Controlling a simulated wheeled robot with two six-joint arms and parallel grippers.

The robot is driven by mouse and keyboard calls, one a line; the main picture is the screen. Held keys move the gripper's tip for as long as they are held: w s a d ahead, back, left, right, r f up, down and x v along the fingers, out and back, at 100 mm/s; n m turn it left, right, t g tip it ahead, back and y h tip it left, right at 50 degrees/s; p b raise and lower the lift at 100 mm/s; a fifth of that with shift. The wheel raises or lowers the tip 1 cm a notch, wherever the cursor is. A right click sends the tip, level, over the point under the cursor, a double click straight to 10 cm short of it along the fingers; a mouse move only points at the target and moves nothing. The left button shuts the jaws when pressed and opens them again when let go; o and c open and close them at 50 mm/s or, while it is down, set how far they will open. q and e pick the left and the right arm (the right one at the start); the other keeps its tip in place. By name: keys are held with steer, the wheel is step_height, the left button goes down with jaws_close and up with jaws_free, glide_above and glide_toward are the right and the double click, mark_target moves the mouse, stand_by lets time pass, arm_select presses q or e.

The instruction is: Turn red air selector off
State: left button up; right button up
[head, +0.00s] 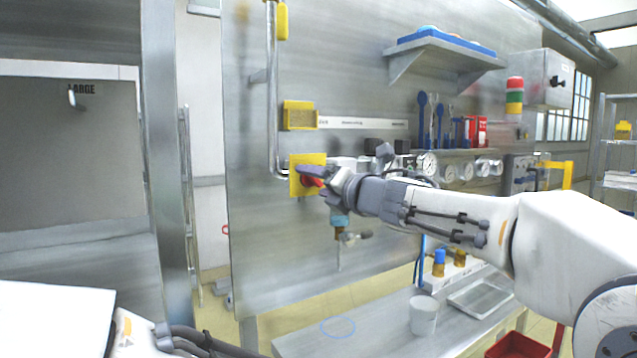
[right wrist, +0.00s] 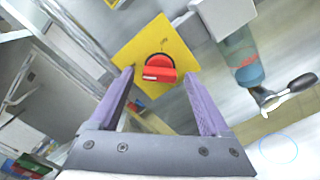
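The red air selector (right wrist: 159,72) is a red knob on a yellow square plate (right wrist: 178,47), mounted on the metal panel. In the head view the red knob (head: 312,181) is partly hidden by my right gripper (head: 310,175). In the right wrist view the right gripper (right wrist: 164,92) is open, with its two purple fingers apart. The knob shows between and just beyond the fingertips; I cannot tell whether they touch it. My left gripper is not in view; only part of the left arm shows at the bottom left.
A metal pipe (head: 272,100) runs down the panel at the left. Pressure gauges (head: 428,164) line the panel to the right. A white cup (head: 423,316) stands on the bench (head: 375,325) below.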

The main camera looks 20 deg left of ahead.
steer(key=shift+d+r, duration=0.1)
steer(key=shift+s+d, duration=0.25)
steer(key=shift+d, duration=0.05)
steer(key=b+v, duration=0.2)
steer(key=v, duration=0.7)
steer(key=shift+s+d, duration=0.2)
steer(key=shift+s, duration=0.05)
